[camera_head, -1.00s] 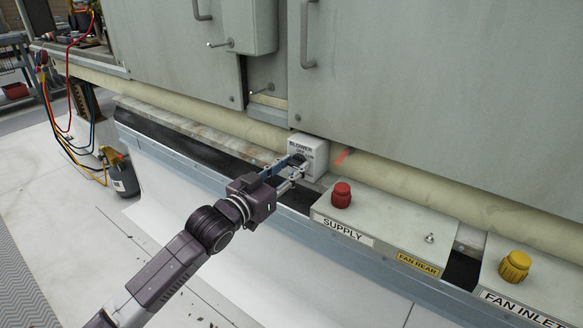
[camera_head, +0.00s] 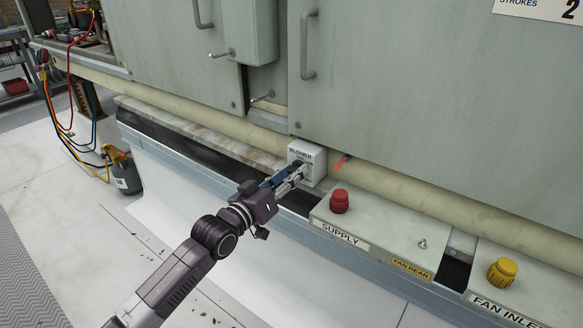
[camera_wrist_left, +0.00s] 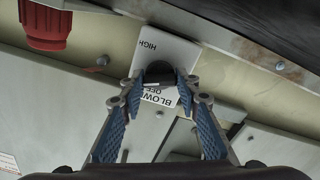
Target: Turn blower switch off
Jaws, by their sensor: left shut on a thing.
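The blower switch box (camera_head: 312,154) is a small white box with printed lettering, set against the cream pipe below the grey cabinet. In the left wrist view its white face (camera_wrist_left: 172,50) shows upside-down "BLOWER", "OFF" and "HIGH" lettering around a dark round knob (camera_wrist_left: 158,72). My left gripper (camera_head: 297,172) reaches the front of the box from the lower left. In the left wrist view its blue-padded fingers (camera_wrist_left: 158,88) are closed on the knob, one on each side. In the head view the fingers hide most of the knob. My right gripper is not in view.
The "SUPPLY" panel (camera_head: 370,228) with a red knob (camera_head: 340,201) stands just right of the switch box. A yellow knob (camera_head: 502,271) is farther right. A pipe (camera_head: 400,188) runs behind them. A dark bottle (camera_head: 124,172) and hanging hoses are at the left.

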